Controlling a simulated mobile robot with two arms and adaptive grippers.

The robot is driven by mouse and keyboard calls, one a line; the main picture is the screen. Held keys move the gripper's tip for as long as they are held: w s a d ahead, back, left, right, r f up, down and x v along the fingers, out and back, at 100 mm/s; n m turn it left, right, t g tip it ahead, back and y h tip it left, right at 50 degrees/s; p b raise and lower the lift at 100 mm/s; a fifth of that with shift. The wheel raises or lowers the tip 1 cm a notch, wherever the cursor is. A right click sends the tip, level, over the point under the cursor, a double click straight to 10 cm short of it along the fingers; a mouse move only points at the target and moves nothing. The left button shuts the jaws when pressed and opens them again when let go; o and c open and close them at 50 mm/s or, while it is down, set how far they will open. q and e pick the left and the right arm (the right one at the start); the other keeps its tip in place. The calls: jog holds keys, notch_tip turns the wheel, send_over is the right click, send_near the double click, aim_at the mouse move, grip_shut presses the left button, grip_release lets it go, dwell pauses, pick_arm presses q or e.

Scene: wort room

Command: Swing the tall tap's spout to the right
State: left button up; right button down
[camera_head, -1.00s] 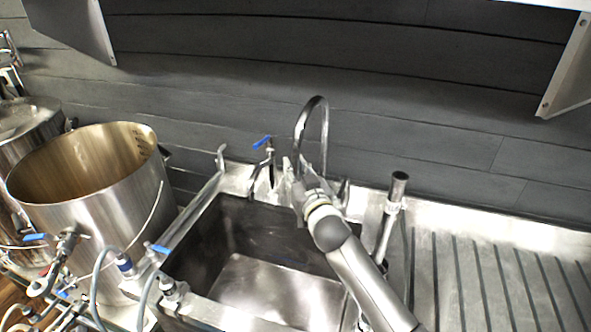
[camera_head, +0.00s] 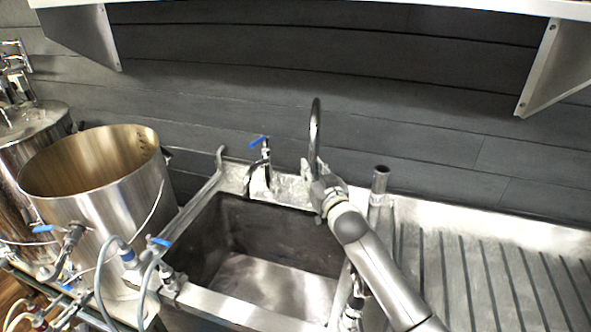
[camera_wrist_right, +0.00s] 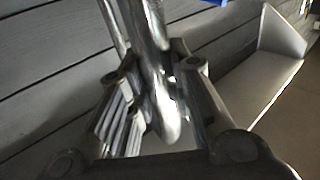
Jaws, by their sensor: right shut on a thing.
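The tall tap's spout (camera_head: 315,125) is a shiny chrome arch behind the sink, seen nearly edge-on as a narrow loop. My right gripper (camera_head: 319,184) is at the lower front end of the arch and hides that end and the tap's base. In the right wrist view the chrome spout (camera_wrist_right: 155,70) runs between the two fingers of my right gripper (camera_wrist_right: 158,80), which is shut on it. My left gripper is not in view.
A steel sink basin (camera_head: 275,285) lies below, with a ribbed drainboard (camera_head: 480,265) at the right. A small blue-handled tap (camera_head: 263,160) stands left of the tall tap. A steel pipe (camera_head: 379,185) stands at the right. A large pot (camera_head: 100,205) is at the left.

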jog(key=shift+d+p, duration=0.55)
jog(key=shift+d, duration=1.4)
jog(key=c, duration=1.3)
grip_release()
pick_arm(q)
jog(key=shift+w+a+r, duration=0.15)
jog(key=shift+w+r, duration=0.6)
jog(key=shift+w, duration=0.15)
pick_arm(e)
jog(key=shift+a, duration=0.1)
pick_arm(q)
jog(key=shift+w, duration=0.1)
pick_arm(e)
jog(key=shift+v, duration=3.8)
jog(key=shift+c, duration=0.3)
